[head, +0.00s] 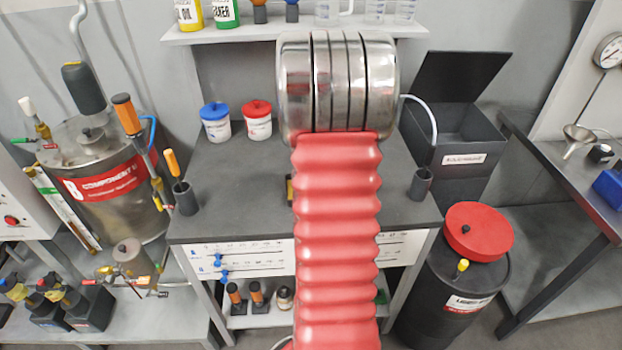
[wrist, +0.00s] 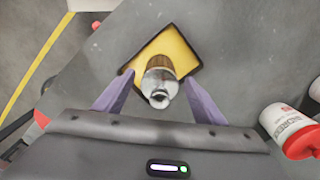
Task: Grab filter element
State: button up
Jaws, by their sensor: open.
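The filter element (wrist: 160,82), a small cylinder with a brown band and a shiny metal end, stands on a yellow square pad with a dark border (wrist: 182,50) in the wrist view. My gripper (wrist: 157,76) is open, with its two purple fingers spread to the left and right of the filter element. I cannot tell whether either finger touches it. In the head view my red and metal arm hides the filter element and my gripper; only a sliver of the pad's edge (head: 290,189) shows beside the arm.
The grey workbench (head: 240,170) carries a blue-lidded tub (head: 216,124) and a red-lidded tub (head: 257,122) at the back. A dark cup with an orange-handled tool (head: 185,196) stands at left, another dark cup (head: 420,184) at right. In the wrist view a white-and-red tub (wrist: 290,130) is close at right.

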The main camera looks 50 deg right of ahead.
jog(key=shift+f, duration=2.6)
jog(key=shift+c, duration=0.6)
jog(key=c, duration=1.1)
